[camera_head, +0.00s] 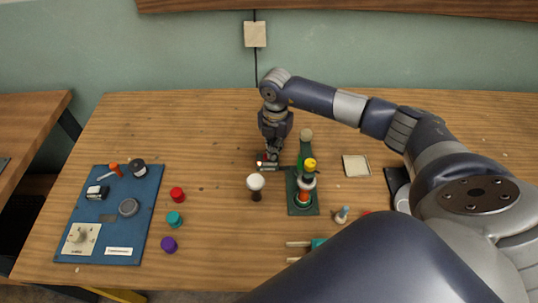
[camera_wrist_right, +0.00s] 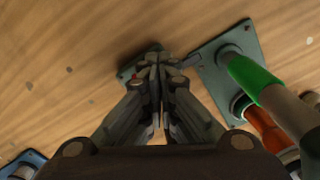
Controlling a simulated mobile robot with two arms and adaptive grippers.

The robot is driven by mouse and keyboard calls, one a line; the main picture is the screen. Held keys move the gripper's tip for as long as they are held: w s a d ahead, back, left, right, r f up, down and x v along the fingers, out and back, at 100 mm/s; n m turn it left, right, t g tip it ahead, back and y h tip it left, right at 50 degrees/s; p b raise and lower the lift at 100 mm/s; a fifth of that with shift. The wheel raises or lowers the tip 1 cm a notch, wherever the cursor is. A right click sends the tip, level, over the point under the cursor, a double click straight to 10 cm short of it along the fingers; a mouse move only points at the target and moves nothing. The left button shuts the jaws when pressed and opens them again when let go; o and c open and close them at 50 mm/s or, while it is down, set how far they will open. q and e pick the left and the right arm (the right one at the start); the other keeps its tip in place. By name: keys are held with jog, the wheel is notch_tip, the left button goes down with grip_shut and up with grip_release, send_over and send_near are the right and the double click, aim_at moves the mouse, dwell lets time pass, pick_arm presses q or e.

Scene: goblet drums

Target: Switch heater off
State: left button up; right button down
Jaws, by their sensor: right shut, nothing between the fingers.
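My right gripper (camera_head: 269,154) points down at the middle of the table, its fingers together and empty. In the wrist view the fingertips (camera_wrist_right: 158,58) are over or against a small dark green plate (camera_wrist_right: 133,73) with a red spot near its edge. The fingers hide much of this plate, and I cannot tell whether they touch it. It also shows in the head view (camera_head: 261,167) as a small dark piece under the gripper. No heater can be made out for certain, and no switch position is readable. My left gripper is not in view.
A green base (camera_head: 301,208) with a green and orange upright assembly stands close right of the gripper. A white-topped knob (camera_head: 256,183) stands in front. A blue board (camera_head: 109,222) with knobs lies left, beside red, teal and purple pieces. The back left table is clear.

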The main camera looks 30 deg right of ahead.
jog(key=shift+f, duration=0.45)
jog(key=shift+s+r, duration=0.1)
jog(key=shift+r, duration=0.05)
jog(key=shift+r+p, duration=0.65)
jog(key=shift+r, duration=0.25)
jog(key=shift+r+p, duration=1.8)
jog(key=shift+r, duration=0.75)
jog(key=shift+f, duration=0.1)
